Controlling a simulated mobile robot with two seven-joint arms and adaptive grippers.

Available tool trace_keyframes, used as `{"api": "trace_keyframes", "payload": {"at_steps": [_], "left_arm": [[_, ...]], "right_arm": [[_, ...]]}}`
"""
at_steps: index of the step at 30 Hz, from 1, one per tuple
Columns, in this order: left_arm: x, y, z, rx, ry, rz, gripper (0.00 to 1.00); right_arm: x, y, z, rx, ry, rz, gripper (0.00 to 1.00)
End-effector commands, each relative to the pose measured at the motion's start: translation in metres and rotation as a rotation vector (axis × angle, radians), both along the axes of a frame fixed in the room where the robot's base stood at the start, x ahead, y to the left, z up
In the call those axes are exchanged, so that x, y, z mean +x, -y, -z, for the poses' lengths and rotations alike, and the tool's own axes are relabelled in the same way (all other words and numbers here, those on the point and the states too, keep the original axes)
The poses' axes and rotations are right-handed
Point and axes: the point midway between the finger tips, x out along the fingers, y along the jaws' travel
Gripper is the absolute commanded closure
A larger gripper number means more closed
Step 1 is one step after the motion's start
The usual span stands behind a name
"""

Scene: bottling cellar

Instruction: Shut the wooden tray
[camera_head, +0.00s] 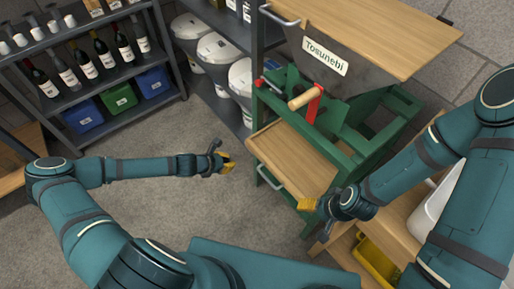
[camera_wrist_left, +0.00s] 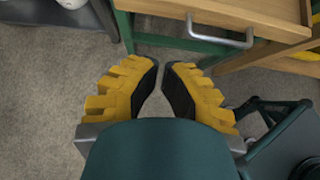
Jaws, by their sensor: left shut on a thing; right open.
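The wooden tray (camera_head: 295,158) is a pale drawer-like board low in the green frame (camera_head: 375,115). It sticks out toward me, with a grey bar handle (camera_head: 270,177) on its front. The handle also shows in the left wrist view (camera_wrist_left: 222,43). My left gripper (camera_head: 229,161) is left of the tray front, apart from the handle. In the left wrist view its yellow fingertips (camera_wrist_left: 161,65) nearly meet, and I see nothing between them. My right gripper (camera_head: 307,204) is open by the tray's right front corner; whether it touches is unclear.
Above the tray stand a hopper labelled Tosunebi (camera_head: 325,56) and a red lever with wooden grip (camera_head: 306,97). A dark bottle shelf (camera_head: 120,85) is at back left, white lidded buckets (camera_head: 217,50) behind. Wooden furniture with a yellow bin (camera_head: 377,264) is at lower right. Floor at left is clear.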

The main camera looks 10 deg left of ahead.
Motion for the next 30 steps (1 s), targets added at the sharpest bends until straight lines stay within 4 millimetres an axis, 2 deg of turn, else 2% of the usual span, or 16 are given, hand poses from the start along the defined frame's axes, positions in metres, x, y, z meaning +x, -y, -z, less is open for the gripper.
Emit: {"api": "trace_keyframes", "payload": {"at_steps": [3,8,23,30], "left_arm": [[-0.004,-0.007,0.0,0.0,0.0,-0.011,1.0],[0.001,-0.004,0.007,0.0,0.001,-0.013,1.0],[0.054,0.038,0.071,0.001,0.002,-0.011,1.0],[0.078,0.057,0.069,0.002,0.001,-0.011,1.0]], "right_arm": [[0.0,0.0,0.0,0.0,0.0,0.0,0.27],[0.0,0.0,0.004,0.0,0.001,0.0,0.27],[0.006,0.001,0.031,-0.003,0.014,0.003,0.27],[0.007,0.001,0.037,-0.003,0.017,0.005,0.27]]}}
